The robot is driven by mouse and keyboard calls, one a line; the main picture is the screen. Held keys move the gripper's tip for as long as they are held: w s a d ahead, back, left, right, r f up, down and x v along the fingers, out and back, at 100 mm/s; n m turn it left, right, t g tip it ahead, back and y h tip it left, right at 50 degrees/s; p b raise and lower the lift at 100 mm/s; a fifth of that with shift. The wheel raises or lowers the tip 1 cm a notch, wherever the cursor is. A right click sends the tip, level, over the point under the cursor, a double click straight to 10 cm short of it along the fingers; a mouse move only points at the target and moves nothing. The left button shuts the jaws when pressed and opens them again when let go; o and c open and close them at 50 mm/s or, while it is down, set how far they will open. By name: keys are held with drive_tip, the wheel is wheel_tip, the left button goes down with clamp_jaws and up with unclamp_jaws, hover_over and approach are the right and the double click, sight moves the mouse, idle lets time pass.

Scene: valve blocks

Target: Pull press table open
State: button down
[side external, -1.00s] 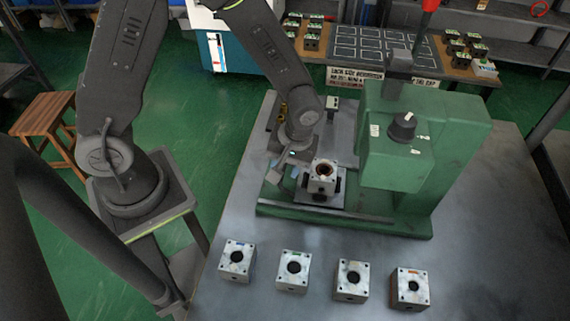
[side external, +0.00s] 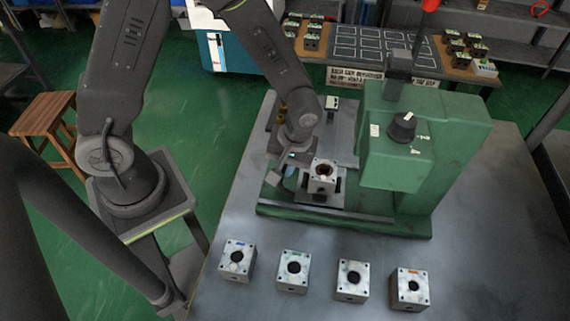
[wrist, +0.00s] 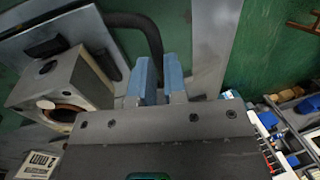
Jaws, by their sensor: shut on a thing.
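The green press (side external: 425,140) stands on the grey bench. Its small press table (side external: 318,199) sits low in front of the press head, with a grey valve block (side external: 323,180) on it. The block has a round bore facing up. My gripper (side external: 287,178) is low at the left side of the press table, beside the block. In the wrist view, the blue finger pads (wrist: 160,78) are close together at the end of a dark curved handle (wrist: 152,35), shut on it. The block (wrist: 62,92) is left of the fingers. The exact grip contact is partly hidden.
Several valve blocks, among them one at the left (side external: 237,261) and one at the right (side external: 410,288), stand in a row along the bench front. A metal rail (side external: 335,214) runs along the press base. A marked layout board (side external: 373,52) lies on a table behind.

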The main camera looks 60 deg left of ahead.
drive_tip(key=s+a, duration=0.3)
drive_tip(key=shift+a, duration=0.1)
drive_tip(key=c, duration=1.2)
unclamp_jaws()
drive_tip(key=shift+o, duration=0.2)
drive_tip(key=v, duration=1.3)
drive_tip(key=shift+r, duration=0.4)
drive_tip(key=shift+w, duration=0.1)
